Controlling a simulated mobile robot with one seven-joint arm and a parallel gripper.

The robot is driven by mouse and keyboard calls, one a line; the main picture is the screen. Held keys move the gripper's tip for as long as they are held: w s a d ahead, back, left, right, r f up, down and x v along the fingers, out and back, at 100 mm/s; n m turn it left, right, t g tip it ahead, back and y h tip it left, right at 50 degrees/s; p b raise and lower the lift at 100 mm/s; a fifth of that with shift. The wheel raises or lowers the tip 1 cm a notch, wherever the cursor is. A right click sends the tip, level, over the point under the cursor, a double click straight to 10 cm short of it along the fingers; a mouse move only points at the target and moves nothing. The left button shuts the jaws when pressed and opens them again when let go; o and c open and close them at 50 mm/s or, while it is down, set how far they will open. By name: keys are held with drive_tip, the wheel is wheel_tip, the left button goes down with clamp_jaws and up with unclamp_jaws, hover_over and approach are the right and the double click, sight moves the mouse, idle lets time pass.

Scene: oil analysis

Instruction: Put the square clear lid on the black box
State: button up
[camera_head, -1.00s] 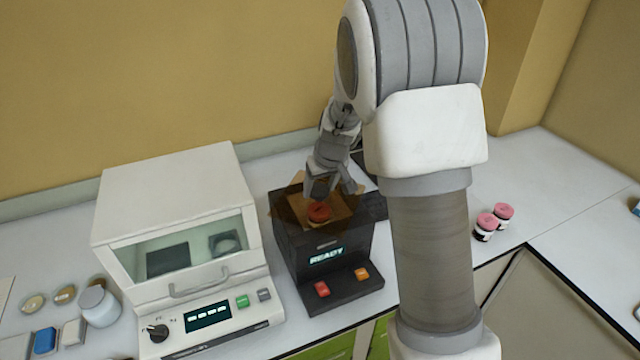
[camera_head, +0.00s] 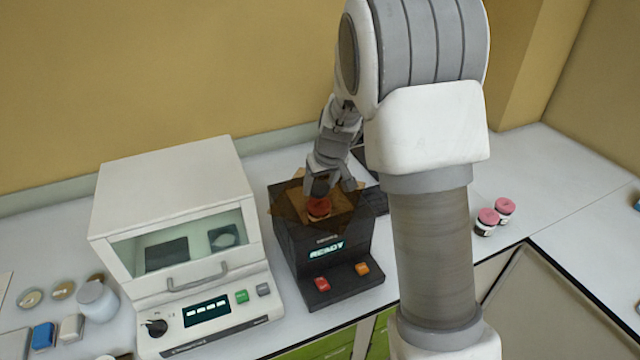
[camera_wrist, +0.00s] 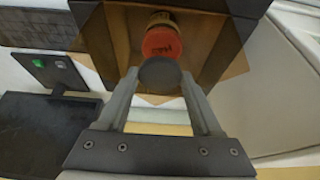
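The black box (camera_head: 310,262) stands on the counter with a lit READY display and a red and an orange button on its front. The square clear lid (camera_head: 284,204), tinted brown, is over the box top. It is turned relative to the box, with corners sticking out past the edges. My gripper (camera_wrist: 160,82) has its fingers on both sides of the lid's round grey knob (camera_wrist: 160,73). A red-capped jar (camera_wrist: 162,42) shows through the lid inside the box. I cannot tell whether the lid touches the rim.
A white oven-like machine (camera_head: 175,200) with a window stands close to the left of the box. A dark keyboard or device (camera_head: 373,203) lies behind right. Two pink-capped jars (camera_head: 487,221) stand further right. Small dishes and a white jar (camera_head: 97,302) are at far left.

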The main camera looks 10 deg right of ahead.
drive_tip(key=o, duration=0.5)
drive_tip(key=v, duration=1.7)
drive_tip(key=s+a+m+t, duration=0.1)
drive_tip(key=s+m, duration=0.1)
drive_tip(key=s, duration=2.3)
drive_tip(key=shift+r+h+b, duration=0.35)
drive_tip(key=shift+h, duration=0.05)
